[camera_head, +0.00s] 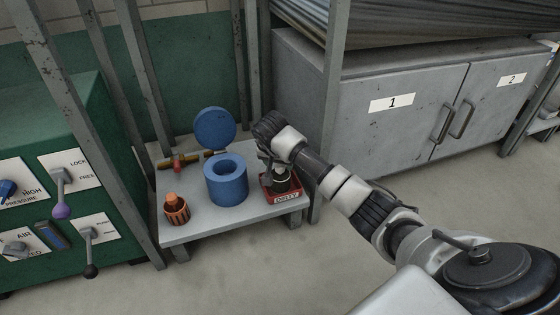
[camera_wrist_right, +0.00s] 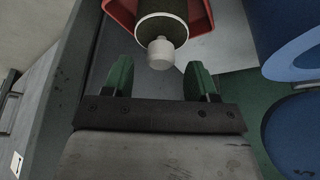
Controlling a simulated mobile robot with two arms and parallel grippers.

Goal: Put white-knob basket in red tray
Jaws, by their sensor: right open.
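The white-knob basket (camera_head: 281,181) is dark with a pale rim. It appears to stand upright in the red tray (camera_head: 283,195), which has a "DIRTY" label at its front. In the right wrist view the white knob of the basket (camera_wrist_right: 160,53) lies between my right gripper's green fingers (camera_wrist_right: 159,68), with gaps on both sides. The red tray (camera_wrist_right: 122,12) shows around the basket there. My right gripper is open and over the basket; in the head view my wrist partly hides the basket's top. My left gripper is not in view.
On the grey table (camera_head: 205,228) a blue round vessel (camera_head: 227,185) with its lid (camera_head: 214,128) raised stands left of the tray. A red-handled valve pipe (camera_head: 180,163) is behind. Grey posts and cabinets (camera_head: 400,105) flank the table.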

